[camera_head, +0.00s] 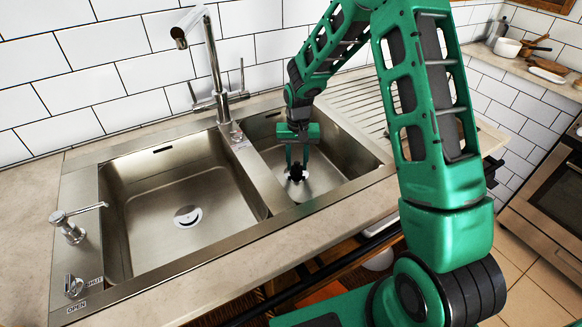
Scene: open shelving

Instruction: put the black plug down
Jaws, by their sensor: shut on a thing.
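My gripper (297,158) hangs down into the right-hand sink basin (338,152). Its fingers are shut on the small black plug (296,173) near the basin floor. The plug is dark and shows between and below the fingertips, with a light patch beside it. I cannot tell whether the plug touches the basin floor or hangs just above it. Any drain under the plug is hidden.
The larger left basin (170,215) is empty, with a round drain (187,216). A tall faucet (212,75) stands behind the divider. A ridged drainboard (362,105) lies right of the basin. A soap dispenser (72,228) stands at the left. Basin walls surround my gripper.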

